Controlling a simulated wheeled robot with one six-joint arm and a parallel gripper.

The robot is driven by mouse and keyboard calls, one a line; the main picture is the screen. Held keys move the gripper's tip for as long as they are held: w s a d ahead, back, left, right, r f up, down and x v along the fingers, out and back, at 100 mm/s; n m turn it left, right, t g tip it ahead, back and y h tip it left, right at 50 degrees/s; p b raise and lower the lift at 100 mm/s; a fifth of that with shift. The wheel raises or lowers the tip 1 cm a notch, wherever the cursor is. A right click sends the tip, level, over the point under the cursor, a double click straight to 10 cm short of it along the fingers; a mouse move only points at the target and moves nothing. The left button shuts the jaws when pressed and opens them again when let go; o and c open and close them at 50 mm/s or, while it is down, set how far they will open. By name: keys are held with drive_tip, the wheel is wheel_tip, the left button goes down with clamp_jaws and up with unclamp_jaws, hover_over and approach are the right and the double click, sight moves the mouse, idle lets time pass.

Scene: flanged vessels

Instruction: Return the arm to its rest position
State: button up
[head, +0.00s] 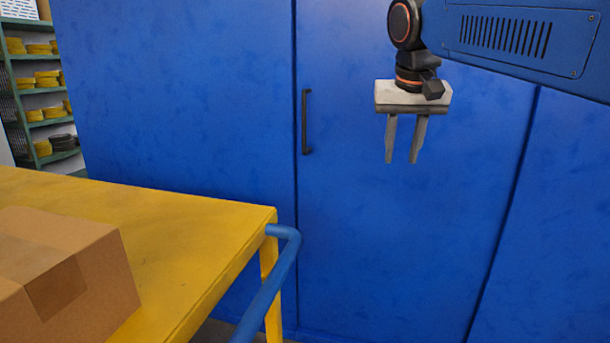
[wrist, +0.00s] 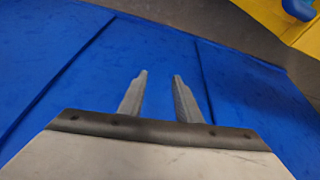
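My gripper (head: 402,160) hangs at the upper right in the head view, with its two fingers pointing down. The fingers are apart with nothing between them. In the wrist view my gripper (wrist: 160,75) also shows two separated, empty fingers, with blue panel surface behind them. In the head view it is in front of a blue cabinet (head: 400,230), to the right of the cabinet's dark handle (head: 306,122). No object is held.
A yellow cart (head: 190,230) with a blue push handle (head: 272,285) stands at the lower left. A cardboard box (head: 80,285) sits on it. Green shelving (head: 20,125) with yellow flanges is at the far left. The space between cart and gripper looks clear.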

drive_tip(key=s+d+f, duration=0.3)
drive_tip(key=s+f, duration=0.5)
drive_tip(key=f, duration=0.2)
drive_tip(key=s+d+f+n, duration=0.1)
drive_tip(key=s+d+f, duration=0.1)
drive_tip(key=s+f, duration=0.6)
drive_tip(key=s+d+f, duration=0.3)
drive_tip(key=s+f, duration=0.5)
drive_tip(key=f, duration=0.4)
drive_tip(key=shift+d+f+n+t+y, duration=0.3)
drive_tip(key=shift+d+f+y, duration=0.05)
drive_tip(key=shift+y, duration=0.05)
